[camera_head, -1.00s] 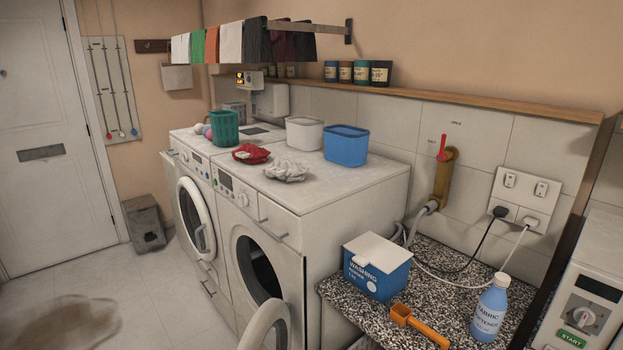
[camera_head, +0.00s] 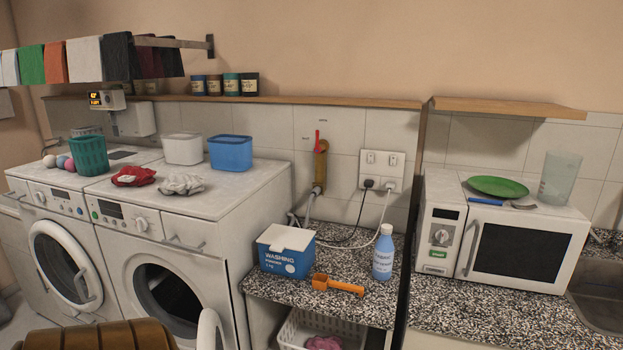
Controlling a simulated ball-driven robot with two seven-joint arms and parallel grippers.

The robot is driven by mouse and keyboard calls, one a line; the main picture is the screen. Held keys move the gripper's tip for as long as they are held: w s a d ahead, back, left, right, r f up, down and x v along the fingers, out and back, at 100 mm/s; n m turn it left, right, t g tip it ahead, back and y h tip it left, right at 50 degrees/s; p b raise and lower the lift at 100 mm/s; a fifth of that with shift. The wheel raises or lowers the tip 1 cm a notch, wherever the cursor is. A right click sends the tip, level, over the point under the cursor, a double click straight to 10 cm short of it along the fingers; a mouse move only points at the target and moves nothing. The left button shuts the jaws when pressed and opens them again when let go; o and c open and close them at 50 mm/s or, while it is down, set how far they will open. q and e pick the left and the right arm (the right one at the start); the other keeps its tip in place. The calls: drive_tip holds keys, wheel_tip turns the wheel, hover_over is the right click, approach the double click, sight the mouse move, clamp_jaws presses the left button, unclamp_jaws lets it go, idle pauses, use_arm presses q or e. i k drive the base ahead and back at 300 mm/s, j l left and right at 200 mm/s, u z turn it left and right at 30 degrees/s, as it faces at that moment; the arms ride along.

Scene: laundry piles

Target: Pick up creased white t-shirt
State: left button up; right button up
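A crumpled white cloth, which looks like the creased white t-shirt (camera_head: 181,185), lies in a small heap on top of the right-hand washing machine (camera_head: 225,197). A crumpled red cloth (camera_head: 133,175) lies just to its left, close beside it. Neither of my grippers can be made out in the view.
A white tub (camera_head: 182,149) and a blue tub (camera_head: 230,153) stand behind the white cloth. A green basket (camera_head: 88,157) stands to the left. The machine's round door (camera_head: 210,330) hangs open. A washing powder box (camera_head: 286,252), orange scoop (camera_head: 338,285) and blue bottle (camera_head: 383,252) occupy the speckled counter.

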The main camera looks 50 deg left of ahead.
sight(183, 184)
drive_tip(key=k+j+z, duration=0.15)
drive_tip(key=z, duration=0.3)
drive_tip(key=k+j+z, duration=0.15)
drive_tip(key=z, duration=0.25)
drive_tip(key=k+z, duration=0.25)
drive_tip(key=z, duration=0.2)
drive_tip(key=k+z, duration=0.2)
drive_tip(key=z, duration=0.25)
drive_tip(key=k+j+z, duration=0.1)
drive_tip(key=k, duration=0.35)
drive_tip(key=k+j+z, duration=0.15)
drive_tip(key=k, duration=0.35)
